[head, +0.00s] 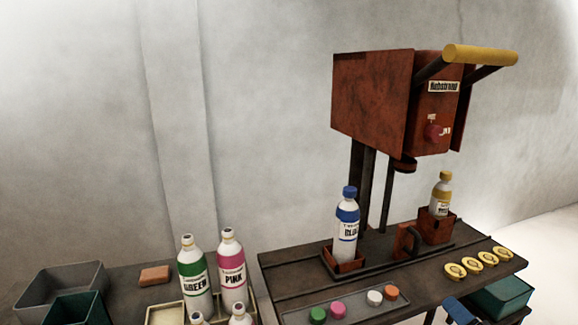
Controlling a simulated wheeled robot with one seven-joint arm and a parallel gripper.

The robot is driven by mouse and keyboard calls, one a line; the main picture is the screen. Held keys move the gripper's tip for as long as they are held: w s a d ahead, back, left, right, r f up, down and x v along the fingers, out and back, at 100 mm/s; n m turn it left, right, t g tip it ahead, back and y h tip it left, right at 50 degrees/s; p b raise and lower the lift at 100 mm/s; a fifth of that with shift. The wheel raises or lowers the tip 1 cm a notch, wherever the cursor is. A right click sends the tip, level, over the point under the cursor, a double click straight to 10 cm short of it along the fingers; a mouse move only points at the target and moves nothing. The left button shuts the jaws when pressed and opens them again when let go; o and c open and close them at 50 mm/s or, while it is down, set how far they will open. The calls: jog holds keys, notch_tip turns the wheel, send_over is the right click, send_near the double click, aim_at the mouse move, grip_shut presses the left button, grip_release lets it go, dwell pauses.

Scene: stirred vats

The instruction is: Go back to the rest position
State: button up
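My gripper and arm do not show in the head view. The rust-red machine (375,95) stands on posts above the dark table (290,275), with a yellow bar handle (480,55) at its upper right. A blue-capped bottle (347,230) stands upright in a small red-brown holder (343,262) on the table. A yellow-capped bottle (441,195) stands upright in a raised holder (436,228) to its right. Nothing is seen touching either bottle.
A green-label bottle (194,275) and a pink-label bottle (232,270) stand at lower left with white-capped bottles in front. Grey bin (60,283), orange block (154,275), cap tray (345,316), several yellow discs (473,265) and green bin (502,293) lie around. Wall behind is bare.

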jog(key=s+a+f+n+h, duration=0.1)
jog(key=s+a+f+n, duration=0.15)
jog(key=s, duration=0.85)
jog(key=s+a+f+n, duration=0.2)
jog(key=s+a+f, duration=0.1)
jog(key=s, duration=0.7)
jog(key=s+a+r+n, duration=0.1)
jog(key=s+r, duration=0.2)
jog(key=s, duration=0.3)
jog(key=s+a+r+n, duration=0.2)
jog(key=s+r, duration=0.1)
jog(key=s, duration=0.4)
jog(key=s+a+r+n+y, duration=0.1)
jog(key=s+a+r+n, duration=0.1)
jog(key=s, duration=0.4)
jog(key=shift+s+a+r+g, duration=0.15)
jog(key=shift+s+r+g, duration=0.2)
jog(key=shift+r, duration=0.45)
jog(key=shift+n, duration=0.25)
